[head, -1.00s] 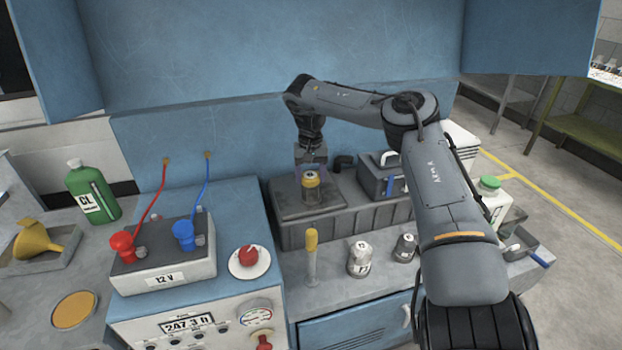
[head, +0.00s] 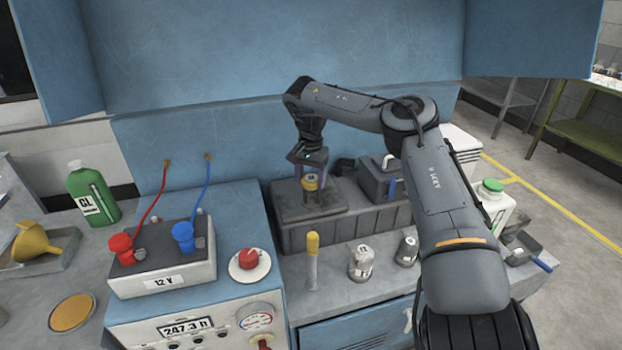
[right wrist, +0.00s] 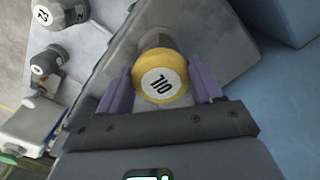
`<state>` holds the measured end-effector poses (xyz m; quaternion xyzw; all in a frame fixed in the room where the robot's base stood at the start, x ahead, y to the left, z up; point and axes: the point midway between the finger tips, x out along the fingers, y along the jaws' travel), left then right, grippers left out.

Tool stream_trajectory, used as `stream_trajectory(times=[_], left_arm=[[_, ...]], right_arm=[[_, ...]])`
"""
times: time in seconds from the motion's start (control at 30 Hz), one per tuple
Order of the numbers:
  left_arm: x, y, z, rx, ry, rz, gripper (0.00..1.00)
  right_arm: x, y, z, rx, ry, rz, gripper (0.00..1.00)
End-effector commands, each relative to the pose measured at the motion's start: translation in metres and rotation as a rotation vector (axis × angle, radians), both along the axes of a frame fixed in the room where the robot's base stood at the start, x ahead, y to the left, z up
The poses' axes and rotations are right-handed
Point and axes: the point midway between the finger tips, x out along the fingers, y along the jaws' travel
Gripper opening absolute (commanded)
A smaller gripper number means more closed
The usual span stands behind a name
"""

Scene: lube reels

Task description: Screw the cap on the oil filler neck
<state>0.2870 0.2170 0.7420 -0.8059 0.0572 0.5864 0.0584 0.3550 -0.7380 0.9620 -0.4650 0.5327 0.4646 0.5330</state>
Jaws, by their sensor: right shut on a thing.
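The yellow cap (head: 310,182) with a white label sits on top of the grey filler neck (head: 311,197), which rises from the grey tank (head: 345,225). In the right wrist view the cap (right wrist: 161,80) shows its round label, with the neck (right wrist: 156,40) partly hidden behind it. My right gripper (head: 310,180) points down over the neck, its purple fingers on both sides of the cap; in the right wrist view the gripper (right wrist: 163,86) is shut on the cap. The cap looks seated on the neck, but the thread is hidden. My left gripper is not in view.
A yellow-topped dipstick (head: 312,260) and two grey-white canisters (head: 361,262) stand in front of the tank. A 12 V battery box (head: 165,265) is at left. A grey case (head: 380,178) stands right of the neck. A blue panel (head: 220,130) closes the back.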

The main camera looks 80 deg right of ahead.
Motion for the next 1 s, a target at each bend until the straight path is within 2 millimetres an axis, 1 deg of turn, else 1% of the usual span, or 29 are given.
stream_trajectory(times=[0.13, 0.17, 0.3, 0.33, 0.37, 0.53, 0.6, 0.87, 1.0], left_arm=[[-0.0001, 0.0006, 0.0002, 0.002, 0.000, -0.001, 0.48], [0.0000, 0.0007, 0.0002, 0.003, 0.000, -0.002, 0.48], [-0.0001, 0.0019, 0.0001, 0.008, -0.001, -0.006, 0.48], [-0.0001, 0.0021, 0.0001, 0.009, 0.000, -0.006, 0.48], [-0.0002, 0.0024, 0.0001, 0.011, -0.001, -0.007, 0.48], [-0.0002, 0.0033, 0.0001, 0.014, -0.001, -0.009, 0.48], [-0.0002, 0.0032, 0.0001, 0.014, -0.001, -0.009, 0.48], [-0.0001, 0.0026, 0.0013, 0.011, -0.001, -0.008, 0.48], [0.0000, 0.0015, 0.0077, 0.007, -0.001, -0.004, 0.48]], right_arm=[[0.0001, -0.0001, 0.0002, 0.000, 0.000, 0.001, 0.36], [0.0001, -0.0001, 0.0002, 0.000, 0.000, 0.001, 0.67], [0.0001, -0.0001, 0.0001, 0.000, 0.000, 0.002, 0.88], [0.0001, -0.0001, 0.0001, 0.000, 0.000, 0.002, 0.93], [0.0000, -0.0001, 0.0001, 0.000, 0.000, 0.003, 0.95], [0.0000, 0.0000, 0.0000, 0.000, 0.000, 0.003, 0.95], [-0.0001, 0.0000, -0.0002, 0.000, 0.000, 0.003, 1.00], [-0.0001, 0.0000, 0.0010, 0.000, 0.000, 0.003, 1.00], [0.0000, 0.0000, 0.0079, 0.000, 0.000, 0.004, 1.00]])
